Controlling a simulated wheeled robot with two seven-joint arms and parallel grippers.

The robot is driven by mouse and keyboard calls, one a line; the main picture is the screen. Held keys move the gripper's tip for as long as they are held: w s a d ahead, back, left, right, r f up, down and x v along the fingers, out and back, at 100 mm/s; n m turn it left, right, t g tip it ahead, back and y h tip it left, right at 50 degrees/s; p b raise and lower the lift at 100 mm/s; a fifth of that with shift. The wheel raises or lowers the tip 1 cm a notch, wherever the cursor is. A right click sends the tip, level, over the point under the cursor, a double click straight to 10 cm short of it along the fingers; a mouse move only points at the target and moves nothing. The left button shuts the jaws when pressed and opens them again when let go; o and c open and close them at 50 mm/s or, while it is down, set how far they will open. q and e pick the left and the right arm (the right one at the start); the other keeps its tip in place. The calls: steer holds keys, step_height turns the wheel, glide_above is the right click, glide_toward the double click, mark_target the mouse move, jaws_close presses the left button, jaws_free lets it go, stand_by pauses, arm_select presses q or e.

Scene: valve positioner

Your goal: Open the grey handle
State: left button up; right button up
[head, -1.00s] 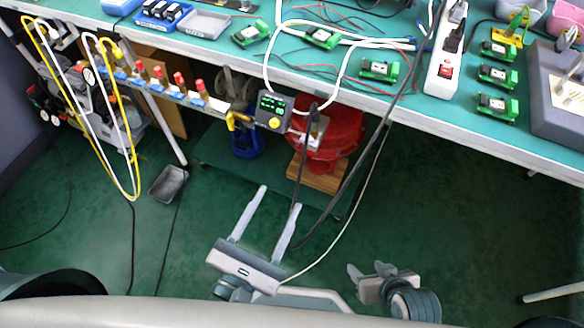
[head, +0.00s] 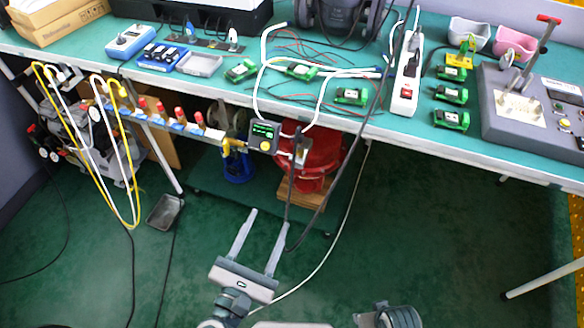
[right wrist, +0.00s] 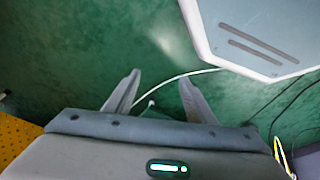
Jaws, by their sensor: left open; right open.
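I cannot clearly pick out a grey handle in either view. Under the table's front edge in the head view, a valve positioner with a lit green display (head: 264,134) hangs beside a yellow handle (head: 232,145). A row of red-capped valves (head: 160,110) runs along a rail to its left. My left gripper (head: 267,219) is open and empty, below and apart from the positioner, its fingers pointing up the picture. My right gripper is mostly cut off at the bottom of the head view. In the right wrist view my right gripper (right wrist: 160,78) is open and empty over green floor.
The green-topped table (head: 215,92) carries green modules, a white power strip (head: 405,85) and a grey fixture with a red-gripped lever (head: 530,100). Yellow and white hoses (head: 85,150) loop down at left. Dark cables hang near my left gripper. Floor at lower right is largely clear.

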arm_select(q)
steer(key=p, duration=0.4)
glide_toward(295, 162)
steer(key=w, duration=0.2)
steer(key=x, duration=0.4)
steer(key=shift+d, duration=0.3)
steer(key=shift+p+x, duration=0.3)
steer(key=shift+x, duration=0.55)
arm_select(e)
step_height(295, 162, down, 10)
steer(key=s, duration=0.2)
steer(key=shift+d, duration=0.3)
arm_select(q)
steer(key=shift+f, duration=0.1)
steer(key=shift+c, duration=0.3)
steer(key=c, duration=1)
